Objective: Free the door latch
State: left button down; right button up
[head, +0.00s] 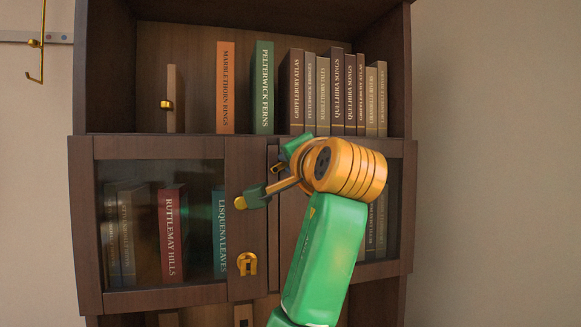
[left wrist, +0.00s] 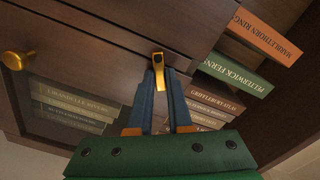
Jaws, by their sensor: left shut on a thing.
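The brass door latch (left wrist: 158,62) sits near the top of the seam between the cabinet doors in the left wrist view. The blue fingers of my left gripper (left wrist: 161,80) are closed around its brass lever. In the head view my left gripper (head: 274,178) is at the upper part of this seam, and the gripper and wrist hide most of the latch. The left glass door (head: 160,146) and the right glass door (head: 398,200) look closed. My right gripper is in neither view.
Books such as the orange one (head: 225,88) stand on the open shelf above. The left door has a brass knob (head: 240,203) and a brass plate (head: 247,263). A brass hook (head: 41,42) hangs on the left wall. The right wall is bare.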

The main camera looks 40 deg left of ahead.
pick_arm(q)
jog(key=shift+s+a+r+n, duration=0.25)
jog(key=shift+s+n, duration=0.05)
jog(key=shift+n, duration=1.7)
jog(key=shift+s+a+r+n, duration=0.2)
jog(key=shift+s+n, duration=0.05)
jog(key=shift+n, duration=1.75)
jog(key=shift+s+a+r+n, duration=0.25)
jog(key=shift+s+n, duration=0.05)
jog(key=shift+n, duration=1.7)
jog(key=c, duration=0.8)
grip_release()
jog(key=shift+c, duration=0.2)
